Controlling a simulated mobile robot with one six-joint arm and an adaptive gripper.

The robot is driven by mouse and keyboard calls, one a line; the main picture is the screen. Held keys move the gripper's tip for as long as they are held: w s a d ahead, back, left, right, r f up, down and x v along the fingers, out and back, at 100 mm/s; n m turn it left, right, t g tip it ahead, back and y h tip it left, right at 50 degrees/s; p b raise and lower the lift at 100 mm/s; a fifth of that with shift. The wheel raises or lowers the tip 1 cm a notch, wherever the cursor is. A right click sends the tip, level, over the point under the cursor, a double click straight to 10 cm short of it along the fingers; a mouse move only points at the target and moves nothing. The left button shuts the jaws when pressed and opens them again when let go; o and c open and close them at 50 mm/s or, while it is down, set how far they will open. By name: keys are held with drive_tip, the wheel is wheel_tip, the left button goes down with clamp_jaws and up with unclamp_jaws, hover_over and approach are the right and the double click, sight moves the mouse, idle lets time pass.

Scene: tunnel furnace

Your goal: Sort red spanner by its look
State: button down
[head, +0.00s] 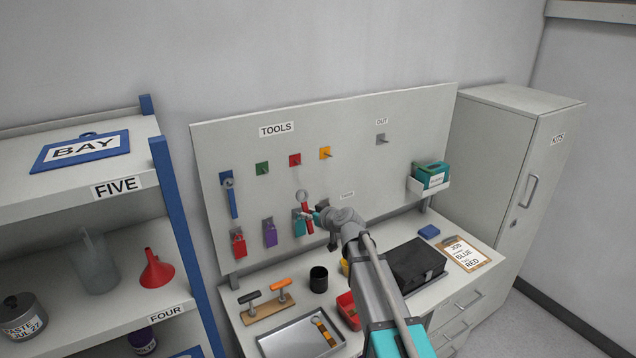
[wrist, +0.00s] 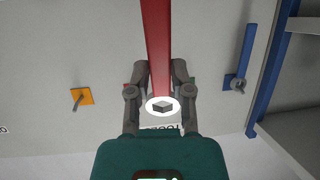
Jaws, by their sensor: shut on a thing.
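The red spanner (head: 308,219) is in my gripper (head: 312,215), its pale ring end up, in front of the tool board (head: 350,125). In the wrist view, its red handle (wrist: 156,40) runs between the two fingers of my gripper (wrist: 160,92), which are shut on it. A dark grey block shows within its ring; whether they touch cannot be told. In the head view, the ring appears below the red peg plate (head: 295,160). Green (head: 262,168) and orange (head: 325,153) plates sit either side. A blue spanner (head: 232,200) hangs at the left. A grey plate (head: 381,139) sits under the OUT label.
Red (head: 238,244), purple (head: 269,234) and teal (head: 298,228) items hang low on the board. The bench holds a metal tray (head: 275,345), a black cup (head: 319,279), a black case (head: 415,265) and a clipboard (head: 463,253). Shelves stand left, a cabinet (head: 500,140) right.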

drive_tip(key=w+d+r+m+t+p, duration=0.1)
drive_tip(key=w+d+r+t, duration=0.1)
drive_tip(key=w+r, duration=0.2)
drive_tip(key=shift+w+d+r+m+t, duration=0.15)
drive_tip(key=shift+w+r+m+t, duration=0.2)
drive_tip(key=shift+r, duration=0.25)
drive_tip(key=shift+w+a, duration=0.2)
drive_tip(key=shift+w, duration=0.05)
drive_tip(key=shift+b+x, duration=0.45)
drive_tip(key=shift+x, duration=4.05)
drive_tip(key=shift+w+r, duration=0.1)
drive_tip(key=shift+r, duration=0.05)
drive_tip(key=shift+c, duration=2.2)
unclamp_jaws()
